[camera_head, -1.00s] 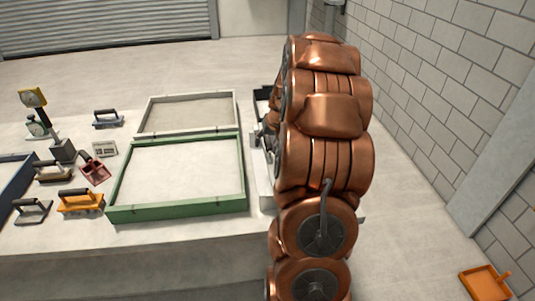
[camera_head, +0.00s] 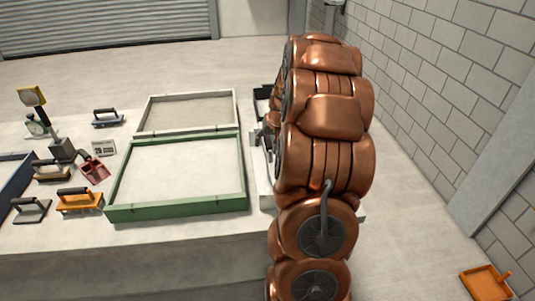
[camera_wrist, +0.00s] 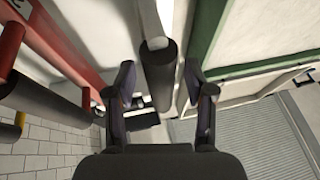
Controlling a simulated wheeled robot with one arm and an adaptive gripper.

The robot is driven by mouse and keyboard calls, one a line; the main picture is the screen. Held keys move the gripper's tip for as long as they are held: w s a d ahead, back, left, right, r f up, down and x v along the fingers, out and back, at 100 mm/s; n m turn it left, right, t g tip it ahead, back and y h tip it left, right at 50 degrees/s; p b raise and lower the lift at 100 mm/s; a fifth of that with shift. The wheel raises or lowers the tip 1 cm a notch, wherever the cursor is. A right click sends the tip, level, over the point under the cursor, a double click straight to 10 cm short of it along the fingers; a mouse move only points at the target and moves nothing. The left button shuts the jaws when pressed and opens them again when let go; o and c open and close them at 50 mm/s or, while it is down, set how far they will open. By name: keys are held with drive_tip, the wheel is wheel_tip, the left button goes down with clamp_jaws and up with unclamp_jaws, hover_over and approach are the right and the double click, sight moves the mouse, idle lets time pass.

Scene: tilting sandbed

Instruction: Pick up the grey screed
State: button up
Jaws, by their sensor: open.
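In the wrist view the grey screed (camera_wrist: 147,20) shows as a pale bar with a dark round grip (camera_wrist: 158,65). The grip lies between the two fingers of my gripper (camera_wrist: 160,92), which are spread apart with a gap on each side. I cannot tell how deep the grip sits between them. In the head view my copper arm hides the gripper and most of the area right of the green frame, so the grey screed cannot be made out there.
A red bar (camera_wrist: 62,45) with a dark grip lies left of the fingers. The green frame (camera_head: 180,207) stands close on the other side. A pale frame (camera_head: 187,95) lies behind it. Several hand tools, including an orange float (camera_head: 78,203), stand on the left of the table.

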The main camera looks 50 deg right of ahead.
clamp_jaws()
drive_tip(key=shift+r, duration=0.15)
idle(0.5)
drive_tip(key=shift+r+p, duration=0.2)
drive_tip(key=shift+p, duration=0.25)
drive_tip(key=shift+r+b, duration=0.9)
drive_tip(key=shift+r, duration=0.65)
drive_tip(key=w+a+r+b, duration=0.1)
drive_tip(key=a+b, duration=0.2)
drive_tip(key=a, duration=1.3)
drive_tip(key=shift+w+r+b, duration=0.3)
drive_tip(key=shift+r, duration=0.05)
drive_tip(key=c, duration=0.7)
unclamp_jaws()
clamp_jaws()
